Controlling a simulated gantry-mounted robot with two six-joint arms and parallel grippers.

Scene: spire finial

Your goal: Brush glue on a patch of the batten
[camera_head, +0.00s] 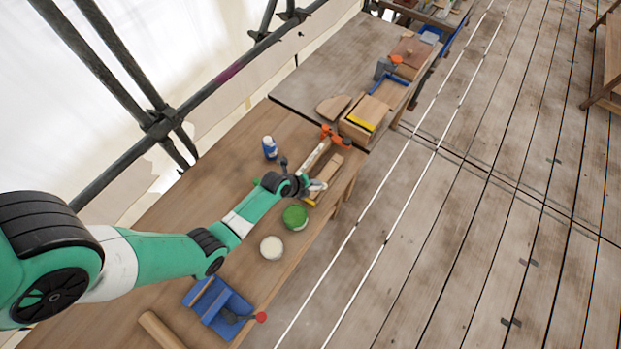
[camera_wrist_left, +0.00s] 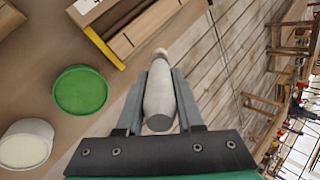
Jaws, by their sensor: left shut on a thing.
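My left gripper (camera_head: 317,187) is over the bench near its front edge. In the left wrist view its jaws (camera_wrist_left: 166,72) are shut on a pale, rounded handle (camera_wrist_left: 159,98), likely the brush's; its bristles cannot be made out. A wooden piece with a yellow edge strip (camera_wrist_left: 103,47), perhaps the batten, lies just beyond; it also shows beside the gripper in the head view (camera_head: 331,171). A white-filled pot (camera_head: 272,247), likely glue, stands open on the bench, also in the wrist view (camera_wrist_left: 24,146). My right gripper is out of view.
A green-topped tub (camera_head: 295,216) stands between the pot and the gripper. A blue-and-white bottle (camera_head: 269,148) is behind. An orange clamp (camera_head: 335,136) sits at the far end of a pale strip (camera_head: 314,156). The floor (camera_head: 470,220) right is open.

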